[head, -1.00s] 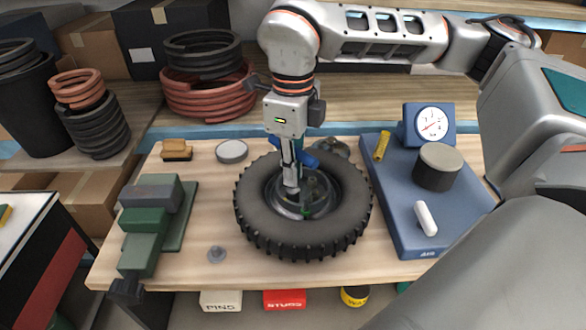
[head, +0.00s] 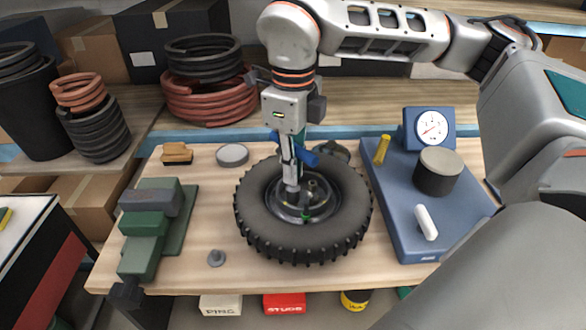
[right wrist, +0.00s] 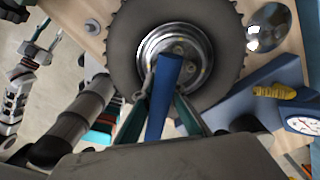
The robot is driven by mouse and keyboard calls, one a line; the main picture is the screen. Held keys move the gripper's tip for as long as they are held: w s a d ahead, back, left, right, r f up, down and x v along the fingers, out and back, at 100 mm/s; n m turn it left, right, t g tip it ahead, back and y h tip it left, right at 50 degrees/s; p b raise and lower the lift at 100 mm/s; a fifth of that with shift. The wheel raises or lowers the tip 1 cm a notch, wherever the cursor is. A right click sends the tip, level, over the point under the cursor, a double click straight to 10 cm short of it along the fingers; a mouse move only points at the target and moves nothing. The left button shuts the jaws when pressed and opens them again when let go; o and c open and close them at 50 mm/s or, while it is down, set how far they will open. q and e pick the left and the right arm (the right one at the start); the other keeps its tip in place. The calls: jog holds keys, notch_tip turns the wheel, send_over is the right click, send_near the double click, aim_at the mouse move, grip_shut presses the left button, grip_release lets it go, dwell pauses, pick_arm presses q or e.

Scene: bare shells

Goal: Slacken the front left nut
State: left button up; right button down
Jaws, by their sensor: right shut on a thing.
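The wheel (head: 262,232) lies flat on the bench, a black knobbly tyre around a metal rim. Its hub (head: 322,203) shows several studs or nuts, with a small green piece at the front. My right gripper (head: 291,160) points down over the hub's left part, shut on a blue-handled tool (head: 309,158). The tool's lower end is at the hub, partly hidden; I cannot tell which nut it touches. In the right wrist view the blue handle (right wrist: 165,85) lies between the fingers and covers part of the hub. What seems my left gripper (right wrist: 42,42) is small there, away from the bench.
A blue board (head: 408,218) with a gauge (head: 431,126), yellow piece and dark cylinder is right of the wheel. Green blocks (head: 150,222) stand left. A small grey piece (head: 216,257) and a round tin (head: 232,154) lie nearby. The front left bench top is mostly clear.

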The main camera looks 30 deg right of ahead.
jog(key=shift+r, duration=1.75)
